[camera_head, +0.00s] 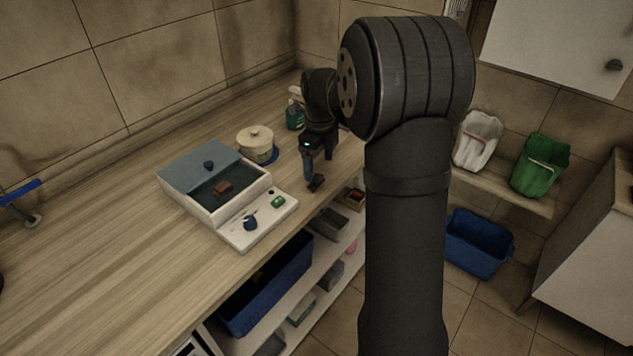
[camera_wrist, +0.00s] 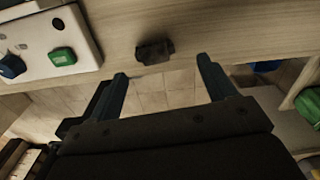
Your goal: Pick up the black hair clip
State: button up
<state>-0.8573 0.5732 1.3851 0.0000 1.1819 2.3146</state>
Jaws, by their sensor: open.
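The black hair clip (camera_wrist: 154,51) is a small dark block lying on the wooden counter close to its front edge. In the head view it shows as a dark shape (camera_head: 316,184) by my gripper's fingertips. My gripper (camera_wrist: 162,68) is open and empty, its two fingers apart. In the wrist view the clip appears just past the fingertips and between their lines, with no contact seen. In the head view my gripper (camera_head: 319,170) hangs over the counter's front edge. The exact height gap to the clip cannot be told.
A white basin unit (camera_head: 238,232) with a grey-blue lid stands left of my gripper, with a green item (camera_head: 278,202) and a blue knob-like item (camera_head: 250,222) on its front ledge. A cream lidded pot (camera_head: 255,143) and a teal bottle (camera_head: 294,115) stand behind. Shelves with bins lie below.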

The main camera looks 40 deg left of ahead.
aim_at(318, 179)
jog(key=f, duration=0.3)
jog(key=shift+s+d+f, duration=0.15)
jog(key=shift+s+f, duration=0.2)
jog(key=shift+f, duration=0.65)
jog(key=c, duration=1)
